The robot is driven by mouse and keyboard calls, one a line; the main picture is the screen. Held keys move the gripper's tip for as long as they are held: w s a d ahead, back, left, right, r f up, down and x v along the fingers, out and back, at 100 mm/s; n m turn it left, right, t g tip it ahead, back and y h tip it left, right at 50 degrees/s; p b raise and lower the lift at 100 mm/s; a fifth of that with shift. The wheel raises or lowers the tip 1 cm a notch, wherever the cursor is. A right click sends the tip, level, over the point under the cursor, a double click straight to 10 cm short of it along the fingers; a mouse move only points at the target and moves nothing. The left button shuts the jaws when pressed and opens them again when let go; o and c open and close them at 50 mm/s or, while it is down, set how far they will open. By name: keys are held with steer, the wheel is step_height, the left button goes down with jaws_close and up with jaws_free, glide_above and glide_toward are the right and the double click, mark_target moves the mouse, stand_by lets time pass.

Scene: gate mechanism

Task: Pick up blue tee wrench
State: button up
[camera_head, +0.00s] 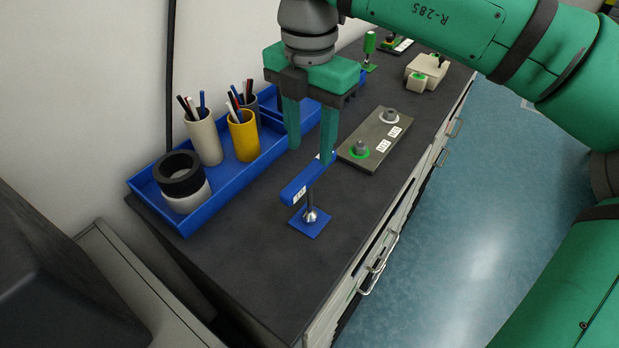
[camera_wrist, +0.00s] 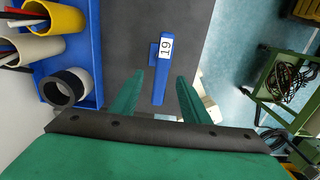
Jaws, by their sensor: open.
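The blue tee wrench (camera_head: 298,189) stands upright in its blue square stand (camera_head: 309,222) near the front edge of the counter. Its blue bar handle lies across the top of a short metal shaft. In the wrist view the handle (camera_wrist: 160,80), with a white "19" label, runs lengthwise between my two fingers, with its labelled end beyond the tips. My gripper (camera_head: 310,155) is open and empty, pointing down above the far end of the handle. One finger partly covers that end in the head view. I cannot tell whether either finger touches it.
A blue tray (camera_head: 218,193) with pen cups and a black-and-white roll stands on the left by the wall. A grey plate (camera_head: 372,140) with two fittings lies just beyond the wrench. The counter in front of the wrench is clear. Drawer handles (camera_head: 378,265) line the counter's side.

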mark_target(310, 170)
steer(key=f, duration=0.7)
steer(key=shift+s+f, duration=0.3)
steer(key=shift+f, duration=0.05)
jaws_close()
